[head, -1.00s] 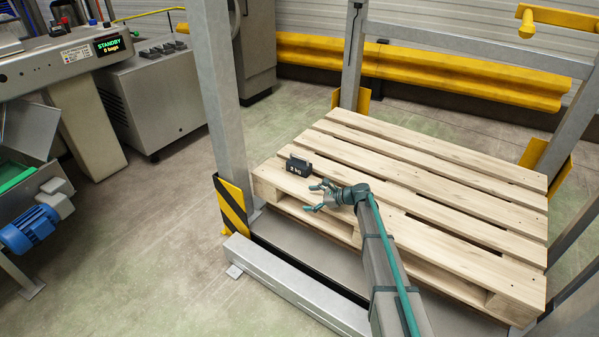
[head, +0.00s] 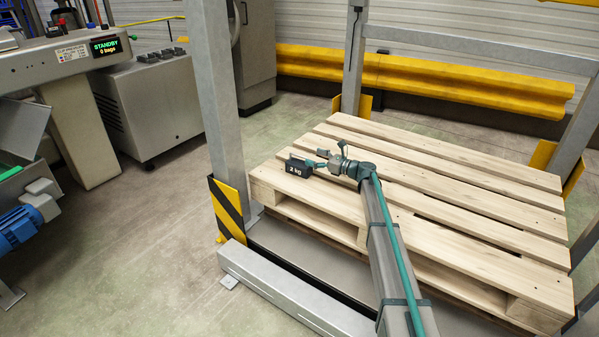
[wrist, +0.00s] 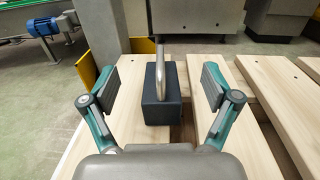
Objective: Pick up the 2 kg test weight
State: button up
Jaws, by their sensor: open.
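The 2 kg test weight (head: 299,169) is a dark block with a white "2 kg" label, standing on the left end of the wooden pallet (head: 440,240). In the wrist view the dark block (wrist: 163,98) has a metal handle (wrist: 161,68) arching over its top. My gripper (head: 322,159) is at the weight's right side in the head view. In the wrist view my gripper (wrist: 163,88) is open, with one finger on each side of the block and handle. Gaps show between the fingers and the weight, so it is not held.
A grey post (head: 216,100) with a yellow-black guard (head: 229,207) stands just left of the pallet. Yellow rails (head: 430,80) run behind it. A machine with a "STANDBY" display (head: 105,46) is at the far left. Most of the pallet top is bare.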

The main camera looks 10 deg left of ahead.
jog(key=b, duration=0.2)
send_near(292, 159)
jog(key=x, duration=0.1)
jog(key=b+x, duration=0.1)
jog(key=x, duration=0.1)
jog(key=b+x, duration=0.1)
jog(key=x, duration=0.1)
jog(key=shift+s+a+f, duration=0.2)
jog(key=shift+s+a, duration=0.05)
jog(key=shift+w+a+r+b, duration=0.1)
jog(key=shift+w+a+b, duration=0.05)
jog(key=shift+a+b, duration=0.2)
jog(key=c, duration=1.6)
jog(key=shift+a+r, duration=0.1)
jog(key=shift+r, duration=0.15)
grip_shut()
